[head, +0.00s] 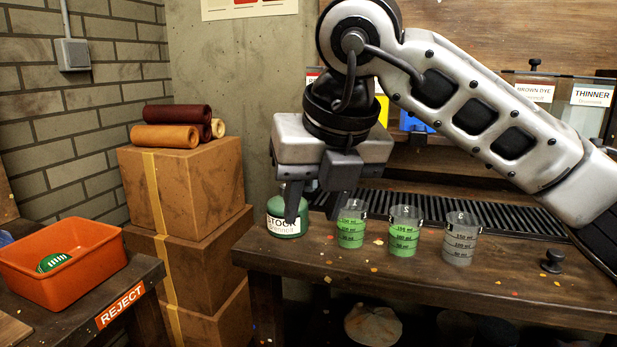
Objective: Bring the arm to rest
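My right arm comes in from the right, and its gripper (315,203) points down over the left part of the workbench (440,268). Its two dark fingers are apart, with nothing seen held between them. One finger hangs in front of the green STOCK jar (287,228) and hides part of it; I cannot tell whether they touch. The other finger is above and behind the left beaker (351,228). This beaker and the middle beaker (404,235) hold green liquid. The right beaker (460,243) looks clear grey. My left gripper is not in view.
A dark knob (552,261) stands at the bench's right. Behind is a ribbed black strip (490,212) and labelled containers, one marked THINNER (588,100). Stacked boxes (190,190) carry leather rolls (177,114).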

